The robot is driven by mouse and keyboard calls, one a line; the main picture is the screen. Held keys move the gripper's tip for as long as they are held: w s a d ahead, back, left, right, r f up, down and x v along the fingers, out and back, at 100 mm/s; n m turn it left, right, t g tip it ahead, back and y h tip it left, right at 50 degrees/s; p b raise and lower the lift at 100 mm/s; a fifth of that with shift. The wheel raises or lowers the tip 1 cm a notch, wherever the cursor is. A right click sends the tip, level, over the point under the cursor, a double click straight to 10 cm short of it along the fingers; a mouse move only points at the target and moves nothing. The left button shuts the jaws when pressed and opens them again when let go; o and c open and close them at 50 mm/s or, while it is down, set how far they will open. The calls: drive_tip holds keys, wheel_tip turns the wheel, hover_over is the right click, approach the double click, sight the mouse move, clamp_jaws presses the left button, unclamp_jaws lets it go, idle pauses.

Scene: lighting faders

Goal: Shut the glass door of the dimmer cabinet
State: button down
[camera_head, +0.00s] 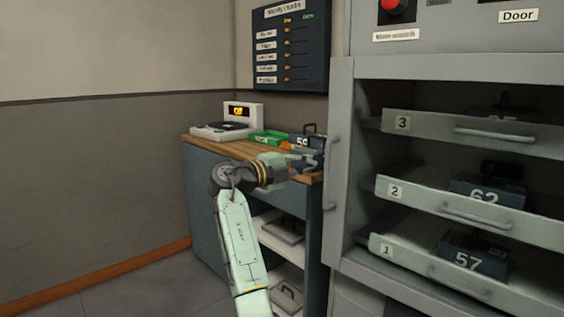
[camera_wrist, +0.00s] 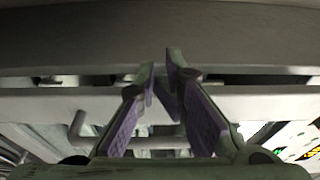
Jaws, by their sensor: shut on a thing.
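The dimmer cabinet (camera_head: 462,68) stands at the right in the head view, its front showing shelves. A pale upright door frame (camera_head: 341,100), seen nearly edge-on, stands at the cabinet's left side. A vertical bar handle (camera_head: 329,186) is on this frame. The handle also shows in the wrist view (camera_wrist: 76,128), running across behind my fingers. My gripper (camera_head: 314,160) is at the handle's mid-height, and its fingers nearly meet in the wrist view (camera_wrist: 162,75). It is shut at the handle, but the exact contact is hidden. The glass itself is hard to make out.
Numbered drawers (camera_head: 463,132) show in the cabinet, with modules in the lower ones. A wood-topped bench (camera_head: 222,146) stands behind my arm, with a display device (camera_head: 241,114), a green box (camera_head: 270,138) and a dark module (camera_head: 304,139). Floor at lower left is clear.

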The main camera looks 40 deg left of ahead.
drive_tip(key=a+p, duration=0.1)
drive_tip(key=a, duration=0.6)
drive_tip(key=shift+s, duration=0.25)
drive_tip(key=shift+a+p, duration=0.15)
drive_tip(key=shift+p, duration=0.15)
